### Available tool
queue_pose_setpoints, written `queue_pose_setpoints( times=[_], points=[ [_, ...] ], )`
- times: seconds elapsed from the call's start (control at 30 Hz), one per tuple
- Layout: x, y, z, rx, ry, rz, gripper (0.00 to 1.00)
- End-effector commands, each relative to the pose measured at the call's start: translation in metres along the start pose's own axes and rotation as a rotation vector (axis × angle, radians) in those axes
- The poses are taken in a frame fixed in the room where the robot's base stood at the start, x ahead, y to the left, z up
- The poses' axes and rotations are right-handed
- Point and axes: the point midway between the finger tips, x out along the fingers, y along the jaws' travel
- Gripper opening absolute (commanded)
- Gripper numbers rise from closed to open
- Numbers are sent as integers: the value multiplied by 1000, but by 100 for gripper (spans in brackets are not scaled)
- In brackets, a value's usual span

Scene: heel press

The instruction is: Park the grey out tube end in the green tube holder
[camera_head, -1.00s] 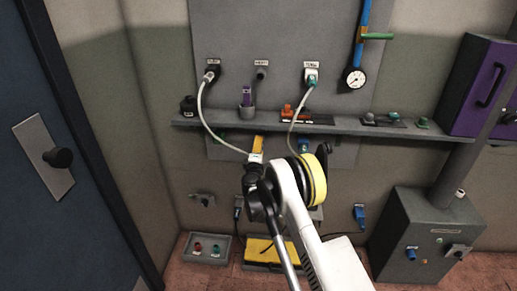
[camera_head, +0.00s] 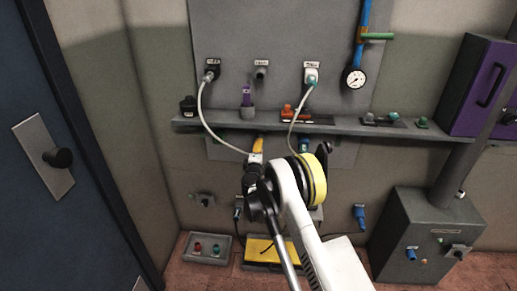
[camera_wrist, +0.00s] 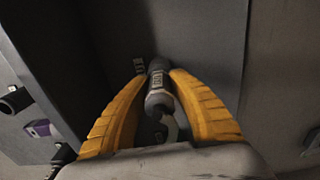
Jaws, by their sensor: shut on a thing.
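My gripper (camera_wrist: 160,90) has yellow fingers shut on a grey tube end (camera_wrist: 160,98) with a small pale label. A pale tube bends away below it. In the head view my gripper (camera_head: 258,147) is below the shelf, partly hidden behind my wrist. A white tube (camera_head: 208,120) runs from the upper left port down to it. Small green fittings sit on the right of the shelf, one of them a green piece (camera_head: 422,122); I cannot tell which is the green tube holder.
A second tube (camera_head: 296,120) hangs from the right port. A purple cabinet (camera_head: 484,85) and a grey box (camera_head: 425,235) stand at right.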

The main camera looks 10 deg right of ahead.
Motion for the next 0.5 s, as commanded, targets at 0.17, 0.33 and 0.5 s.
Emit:
queue_pose_setpoints(
  times=[0.17,0.33,0.5],
  points=[
    [-7,0,0,0,0,0,0],
    [-14,0,0,0,0,0,0],
    [-21,0,0,0,0,0,0]
  ],
)
